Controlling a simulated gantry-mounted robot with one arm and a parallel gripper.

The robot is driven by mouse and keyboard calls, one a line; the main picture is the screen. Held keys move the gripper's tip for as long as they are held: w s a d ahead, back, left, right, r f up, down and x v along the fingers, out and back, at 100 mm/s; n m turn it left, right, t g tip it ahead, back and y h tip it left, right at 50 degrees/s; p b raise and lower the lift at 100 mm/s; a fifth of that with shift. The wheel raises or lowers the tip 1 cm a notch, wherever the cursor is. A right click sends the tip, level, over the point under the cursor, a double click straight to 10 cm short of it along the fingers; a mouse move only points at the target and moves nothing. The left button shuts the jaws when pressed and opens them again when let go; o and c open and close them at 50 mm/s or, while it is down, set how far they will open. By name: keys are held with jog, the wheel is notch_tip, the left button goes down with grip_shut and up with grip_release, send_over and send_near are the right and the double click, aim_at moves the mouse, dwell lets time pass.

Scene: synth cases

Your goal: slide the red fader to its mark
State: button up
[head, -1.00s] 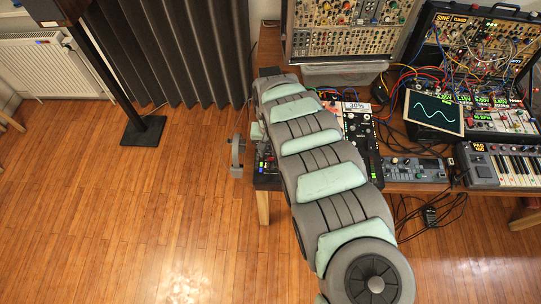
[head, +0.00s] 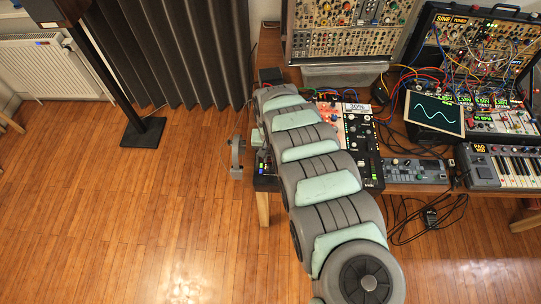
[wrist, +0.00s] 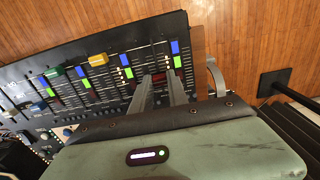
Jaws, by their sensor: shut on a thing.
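In the wrist view a dark mixer panel (wrist: 110,78) carries several fader slots, each with blue, green and red marks beside it. My gripper (wrist: 158,78) reaches over the rightmost slot, its two grey fingers shut on the red fader (wrist: 159,77). Only a little of the red cap shows between the fingertips. Beside that slot are a blue mark (wrist: 174,47) and a green mark (wrist: 178,62). Which mark belongs to the red fader I cannot tell.
A yellow fader cap (wrist: 98,60), a green cap (wrist: 57,71) and a blue cap (wrist: 38,107) stand on neighbouring slots.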

grip_shut()
jog(key=shift+s, duration=0.1)
dwell(0.8)
